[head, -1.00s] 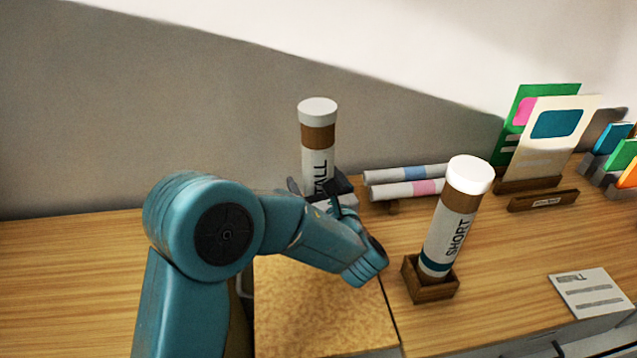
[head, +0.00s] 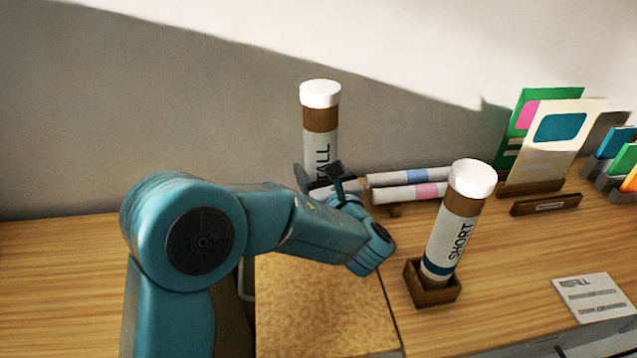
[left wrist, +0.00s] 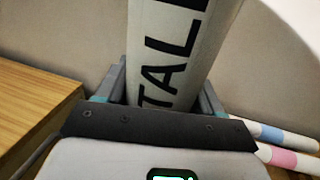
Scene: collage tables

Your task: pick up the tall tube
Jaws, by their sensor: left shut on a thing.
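The tall tube (head: 321,130) has a white cap, a brown band and a white label reading TALL. It stands about upright at the back of the table, its lower end hidden behind my arm. My left gripper (head: 318,183) is shut on the tube's label part. In the left wrist view the tube (left wrist: 168,50) rises between the two fingers of the left gripper (left wrist: 163,88), one on each side. My right gripper is not in view.
A tube marked SHORT (head: 455,222) stands in a wooden holder (head: 433,285) to the right. Rolled papers (head: 410,192) lie just right of the tall tube. Cards in a stand (head: 530,188) are further right. A printed card (head: 594,298) lies front right.

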